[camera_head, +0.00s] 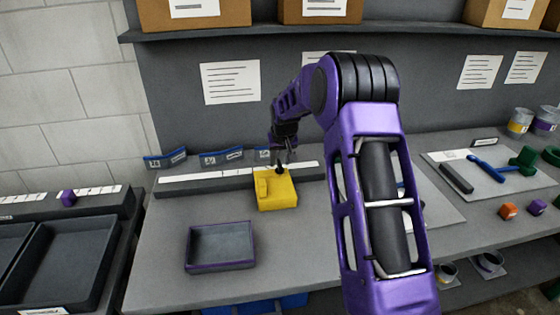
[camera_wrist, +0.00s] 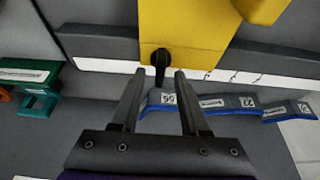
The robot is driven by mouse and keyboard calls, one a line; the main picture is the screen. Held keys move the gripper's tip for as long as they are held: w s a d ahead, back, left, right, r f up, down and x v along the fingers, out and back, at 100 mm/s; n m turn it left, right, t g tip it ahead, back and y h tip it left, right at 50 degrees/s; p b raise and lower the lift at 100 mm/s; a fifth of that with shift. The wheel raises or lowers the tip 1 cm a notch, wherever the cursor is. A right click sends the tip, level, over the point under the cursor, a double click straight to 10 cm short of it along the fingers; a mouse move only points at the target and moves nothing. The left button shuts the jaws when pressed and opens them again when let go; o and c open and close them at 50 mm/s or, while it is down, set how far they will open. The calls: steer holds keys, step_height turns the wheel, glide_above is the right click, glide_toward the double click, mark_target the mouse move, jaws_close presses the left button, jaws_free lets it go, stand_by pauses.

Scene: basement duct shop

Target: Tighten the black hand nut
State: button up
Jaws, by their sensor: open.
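The yellow block (camera_head: 278,192) sits on the bench by the back strip, and its yellow body fills the top of the wrist view (camera_wrist: 185,28). The black hand nut (camera_wrist: 160,60) is a small dark knob with a narrow stem at the block's edge. In the head view the nut (camera_head: 279,168) shows small at the block's top, close to my gripper (camera_head: 287,153). In the wrist view my gripper (camera_wrist: 160,72) is open, with the nut's end between its fingertips in the picture. Gaps show on both sides of the nut; its depth relative to the fingertips is unclear.
Blue-edged labelled strips (camera_wrist: 225,103) lie close beside the fingers. An empty grey tray (camera_head: 221,246) stands in front of the block. A green clamp-like piece (camera_wrist: 42,90) is at the wrist view's left. A shelf (camera_head: 230,33) with boxes hangs above.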

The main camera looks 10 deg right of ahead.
steer(key=shift+w+f, duration=0.1)
steer(key=shift+f, duration=0.15)
jaws_close()
